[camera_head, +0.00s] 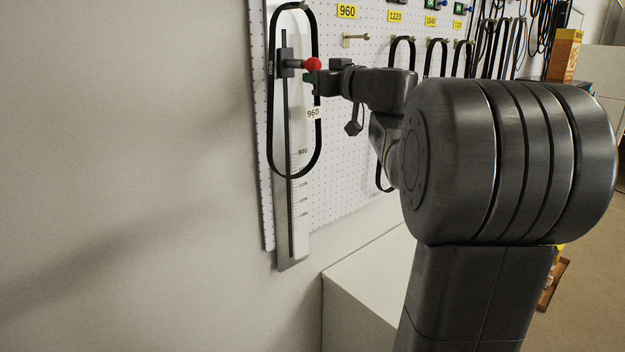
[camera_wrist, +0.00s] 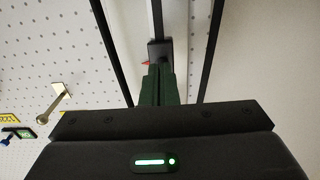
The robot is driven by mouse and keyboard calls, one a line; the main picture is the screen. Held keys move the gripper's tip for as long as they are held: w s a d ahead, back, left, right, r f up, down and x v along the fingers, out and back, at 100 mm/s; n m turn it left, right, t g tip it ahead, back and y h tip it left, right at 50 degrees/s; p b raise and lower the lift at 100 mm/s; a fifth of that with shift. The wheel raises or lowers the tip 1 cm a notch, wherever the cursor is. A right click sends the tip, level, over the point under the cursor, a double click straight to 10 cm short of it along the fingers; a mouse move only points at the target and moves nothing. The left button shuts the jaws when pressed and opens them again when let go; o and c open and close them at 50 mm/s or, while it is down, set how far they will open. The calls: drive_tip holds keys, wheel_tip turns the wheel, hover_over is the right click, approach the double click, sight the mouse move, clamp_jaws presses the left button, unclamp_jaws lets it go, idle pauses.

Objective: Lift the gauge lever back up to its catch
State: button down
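The gauge (camera_head: 292,235) is a tall metal plate with a slot and a printed scale on the pegboard. Its lever, a dark slider block (camera_head: 285,63) with a rod and red knob (camera_head: 313,64), sits near the top of the slot. My gripper (camera_head: 312,78) is at the knob, just below and right of it. In the wrist view its green fingers (camera_wrist: 159,84) lie together, with the dark slider block (camera_wrist: 159,50) beyond and a sliver of red knob (camera_wrist: 146,62) beside them. The fingers hide most of the knob; contact cannot be made out.
A black belt (camera_head: 319,125) tagged 960 hangs in a long loop over the gauge, around the lever area. Hooks (camera_head: 355,38) and more belts (camera_head: 403,50) hang to the right. A white cabinet (camera_head: 365,285) stands below. The plain wall at left is clear.

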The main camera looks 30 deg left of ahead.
wheel_tip(320, 180, up, 4)
drive_tip(key=shift+r, duration=0.1)
drive_tip(key=shift+s+d, duration=0.15)
drive_tip(key=shift+d, duration=0.1)
drive_tip(key=s+d+f, duration=0.1)
drive_tip(key=s+d, duration=0.1)
drive_tip(key=d, duration=0.4)
drive_tip(key=shift+s+f, duration=0.25)
drive_tip(key=shift+f, duration=0.05)
drive_tip(key=b+v, duration=0.2)
drive_tip(key=v, duration=1.1)
drive_tip(key=shift+d, duration=0.35)
drive_tip(key=shift+s, duration=0.15)
drive_tip(key=shift+a, duration=0.1)
drive_tip(key=p, duration=0.2)
approach(318, 60)
drive_tip(key=x, duration=0.2)
drive_tip(key=f+x, duration=0.1)
drive_tip(key=x, duration=0.2)
